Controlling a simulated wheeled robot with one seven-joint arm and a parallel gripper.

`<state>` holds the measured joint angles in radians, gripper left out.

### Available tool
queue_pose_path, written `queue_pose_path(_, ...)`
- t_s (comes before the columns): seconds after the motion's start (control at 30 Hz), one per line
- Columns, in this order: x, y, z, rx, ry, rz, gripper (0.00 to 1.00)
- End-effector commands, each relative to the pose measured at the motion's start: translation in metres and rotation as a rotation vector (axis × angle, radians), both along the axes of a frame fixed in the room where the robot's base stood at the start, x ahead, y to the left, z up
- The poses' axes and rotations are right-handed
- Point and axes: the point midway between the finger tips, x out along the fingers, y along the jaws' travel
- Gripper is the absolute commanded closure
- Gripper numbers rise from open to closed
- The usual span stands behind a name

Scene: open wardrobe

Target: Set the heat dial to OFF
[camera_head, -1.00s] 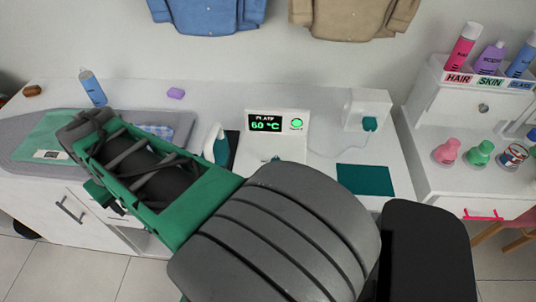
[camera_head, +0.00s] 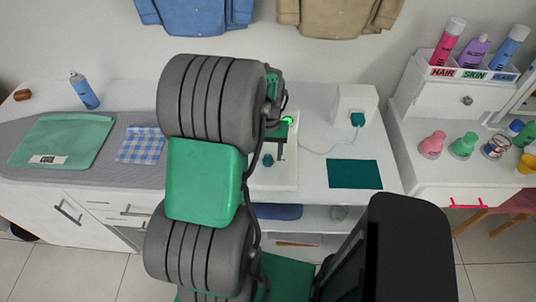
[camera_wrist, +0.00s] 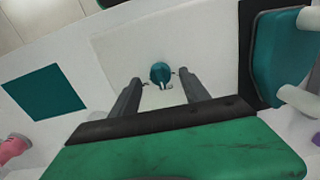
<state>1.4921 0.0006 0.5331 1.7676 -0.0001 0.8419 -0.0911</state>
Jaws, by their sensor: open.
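The heat dial is a small teal knob (camera_head: 267,160) on the front of the white control unit (camera_head: 285,178). It also shows in the wrist view (camera_wrist: 161,72), with a small pale mark just below it. My gripper (camera_wrist: 160,84) is open and empty. Its two grey fingers point toward the dial, one on each side of it in the picture, with gaps between. I cannot tell how far the fingertips are above the unit. In the head view my gripper (camera_head: 281,152) is just right of the dial. My arm hides the display; the round green light (camera_head: 288,120) partly shows.
A teal iron (camera_wrist: 283,60) stands beside the unit at the right of the wrist view. A teal mat (camera_head: 355,174) and a white box with a teal plug (camera_head: 357,119) lie right of the unit. A cable (camera_head: 325,150) crosses the tabletop. Folded cloths are at left.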

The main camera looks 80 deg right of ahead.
Motion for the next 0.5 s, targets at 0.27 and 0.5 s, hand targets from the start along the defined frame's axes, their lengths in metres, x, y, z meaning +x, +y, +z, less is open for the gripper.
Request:
queue_pose_path(0.27,0.0,0.0,-0.02,-0.002,0.0,0.001,0.46)
queue_pose_path(0.5,0.001,0.0,-0.02,-0.002,0.0,0.001,0.54)
